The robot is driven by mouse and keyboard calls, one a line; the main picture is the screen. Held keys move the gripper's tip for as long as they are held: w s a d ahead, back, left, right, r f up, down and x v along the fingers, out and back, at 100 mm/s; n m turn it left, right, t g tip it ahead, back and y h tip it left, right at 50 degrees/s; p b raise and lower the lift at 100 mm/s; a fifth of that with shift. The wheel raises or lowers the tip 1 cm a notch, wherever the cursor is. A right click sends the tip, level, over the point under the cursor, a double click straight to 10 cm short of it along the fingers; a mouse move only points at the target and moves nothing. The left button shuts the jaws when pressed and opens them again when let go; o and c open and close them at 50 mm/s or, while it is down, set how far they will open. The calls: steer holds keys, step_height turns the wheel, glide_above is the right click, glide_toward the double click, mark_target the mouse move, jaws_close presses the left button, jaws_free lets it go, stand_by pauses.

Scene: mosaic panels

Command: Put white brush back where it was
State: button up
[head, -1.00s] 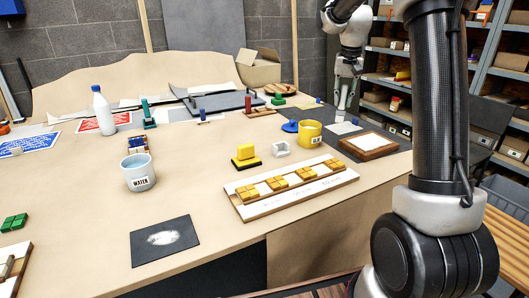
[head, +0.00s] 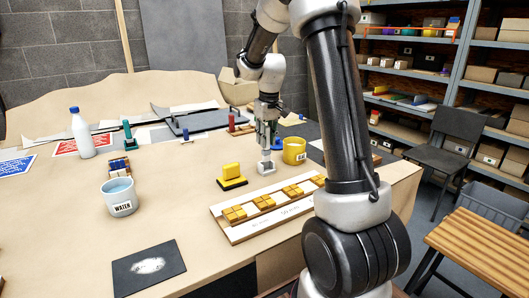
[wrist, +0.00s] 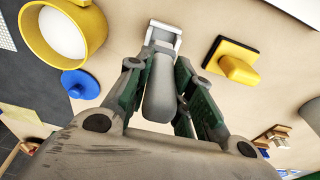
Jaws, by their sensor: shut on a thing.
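My gripper (wrist: 158,82) is shut on the pale, rounded handle of the white brush (wrist: 160,92), which points away from the wrist camera. Its far end overlaps a small white open holder (wrist: 165,36) on the table. I cannot tell whether the brush is in the holder or just above it. In the head view my gripper (head: 267,140) is directly above the white holder (head: 266,168), and the brush is mostly hidden by the fingers.
A yellow cup (head: 294,151) and a blue disc (wrist: 80,84) are close on one side. A yellow block on a black base (head: 231,176) is on the other. A board with yellow tiles (head: 262,208) lies in front. A water cup (head: 119,198) stands left.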

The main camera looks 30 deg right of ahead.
steer(key=shift+f, duration=2.05)
steer(key=shift+f, duration=0.1)
steer(key=o, duration=1)
steer(key=shift+c, duration=0.2)
